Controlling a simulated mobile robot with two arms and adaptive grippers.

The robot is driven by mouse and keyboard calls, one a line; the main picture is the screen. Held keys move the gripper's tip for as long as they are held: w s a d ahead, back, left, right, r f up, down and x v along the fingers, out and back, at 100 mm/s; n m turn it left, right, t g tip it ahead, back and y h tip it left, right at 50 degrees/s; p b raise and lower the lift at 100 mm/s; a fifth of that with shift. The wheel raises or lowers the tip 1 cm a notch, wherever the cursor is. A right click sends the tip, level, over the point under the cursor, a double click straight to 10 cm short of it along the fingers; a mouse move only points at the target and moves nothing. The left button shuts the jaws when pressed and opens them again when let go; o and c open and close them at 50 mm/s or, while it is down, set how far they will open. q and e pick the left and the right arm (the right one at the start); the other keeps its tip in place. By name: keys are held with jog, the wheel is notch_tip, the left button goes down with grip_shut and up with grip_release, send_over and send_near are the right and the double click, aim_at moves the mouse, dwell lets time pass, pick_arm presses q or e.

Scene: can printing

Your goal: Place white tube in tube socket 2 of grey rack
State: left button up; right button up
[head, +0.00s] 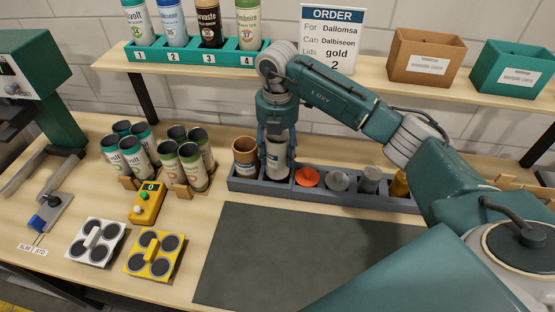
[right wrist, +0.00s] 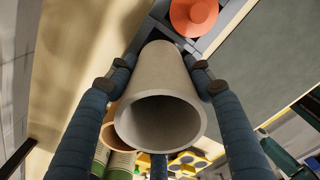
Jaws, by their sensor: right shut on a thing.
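The white tube (head: 276,158) is upright at the second socket from the left of the grey rack (head: 322,194) in the head view. My right gripper (head: 277,145) comes down from above with its fingers on both sides of the tube. It is shut on the tube, and the right wrist view shows the tube (right wrist: 160,105) with its open top between the fingers (right wrist: 160,80). The tube's lower end is inside or just at the socket; I cannot tell whether it is fully seated. A brown tube (head: 245,152) stands in the first socket. My left gripper is not in view.
An orange lid (head: 307,177), grey pieces and a yellow piece (head: 399,184) occupy the rack further right. A dark mat (head: 300,255) lies clear in front. Cans (head: 190,160) stand left of the rack. The shelf (head: 350,73) with labelled cans is behind.

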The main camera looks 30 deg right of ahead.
aim_at(277, 163)
notch_tip(277, 163, down, 4)
jog(key=shift+r+p, duration=0.2)
jog(key=shift+p, duration=0.4)
jog(key=shift+f, duration=0.4)
jog(key=shift+f, duration=0.1)
jog(key=o, duration=1.2)
jog(key=shift+c, duration=0.2)
